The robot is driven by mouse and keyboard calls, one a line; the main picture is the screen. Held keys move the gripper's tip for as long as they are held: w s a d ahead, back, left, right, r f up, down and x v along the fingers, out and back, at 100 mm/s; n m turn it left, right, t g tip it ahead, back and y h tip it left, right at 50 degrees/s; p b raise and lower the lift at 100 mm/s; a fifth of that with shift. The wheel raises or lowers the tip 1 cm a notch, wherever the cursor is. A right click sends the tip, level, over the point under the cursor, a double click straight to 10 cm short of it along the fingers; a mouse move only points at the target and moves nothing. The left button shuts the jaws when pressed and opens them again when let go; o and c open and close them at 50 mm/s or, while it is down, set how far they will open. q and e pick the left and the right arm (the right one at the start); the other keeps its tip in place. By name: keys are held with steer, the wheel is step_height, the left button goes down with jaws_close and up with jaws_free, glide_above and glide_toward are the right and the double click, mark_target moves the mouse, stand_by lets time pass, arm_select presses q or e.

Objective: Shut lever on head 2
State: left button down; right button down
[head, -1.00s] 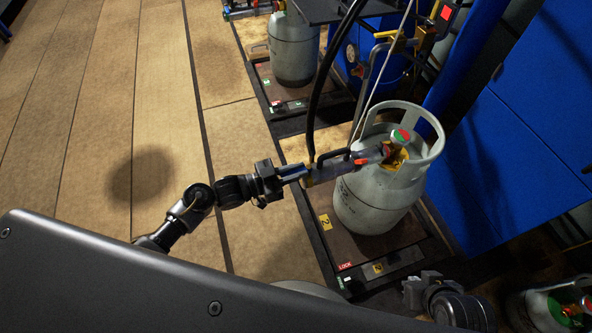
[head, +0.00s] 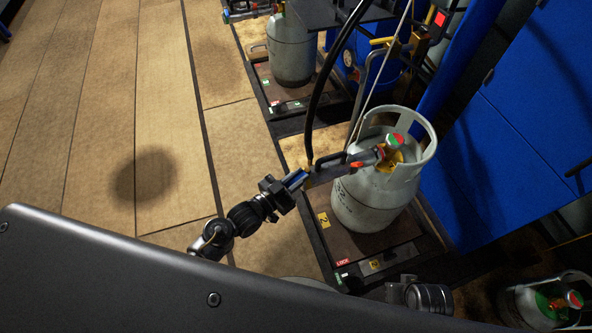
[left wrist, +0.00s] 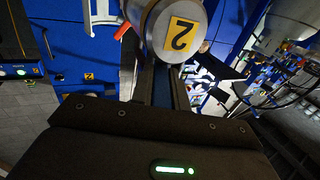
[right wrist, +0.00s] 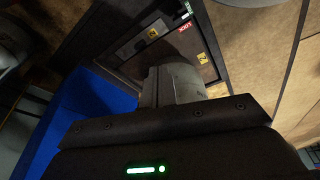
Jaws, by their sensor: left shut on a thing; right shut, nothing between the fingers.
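Filling head 2 (head: 325,174) is a grey body lying across to the valve of the grey gas cylinder (head: 362,203). A black loop lever (head: 331,160) shows along its upper side, close to the body. My left gripper (head: 302,176) is at the rear end of the head, shut on a part of it; I cannot tell whether this is the lever or the body. In the left wrist view, the round end of head 2 (left wrist: 178,38), with a yellow "2" label, is right by the fingers. My right gripper (head: 392,293) is shut and empty, low near the scale's front edge.
The cylinder stands on scale 2 (head: 325,236), which has a LOCK label. Another cylinder (head: 292,50) stands on a scale at the back. A third cylinder (head: 545,302) is at the lower right. A black hose (head: 318,105) rises from the head. Floor at left is clear.

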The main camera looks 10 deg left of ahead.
arm_select(q)
steer(key=shift+s+d+n+t+y+p, duration=0.1)
steer(key=shift+d+n+t+y+p, duration=0.25)
steer(key=shift+n+y, duration=0.6)
steer(key=shift+s+d+n+t+y+p, duration=0.15)
steer(key=shift+n+t+y, duration=0.45)
steer(key=shift+y, duration=0.65)
steer(key=shift+s+d+n+t+y+p, duration=0.1)
steer(key=shift+d+n+t+y+p, duration=0.25)
steer(key=shift+n+y, duration=0.6)
arm_select(e)
steer(key=shift+s+f, duration=0.2)
steer(key=shift+f, duration=0.95)
steer(key=shift+s+f, duration=0.2)
steer(key=shift+f, duration=0.9)
arm_select(q)
steer(key=shift+a+y, duration=0.15)
steer(key=shift+y, duration=0.3)
steer(key=c, duration=1.4)
jaws_free()
steer(key=shift+o, duration=0.2)
steer(key=s+a, duration=0.2)
steer(key=s, duration=0.8)
steer(key=shift+s, duration=0.3)
arm_select(e)
steer(key=shift+f, duration=0.5)
arm_select(q)
steer(key=shift+c, duration=0.2)
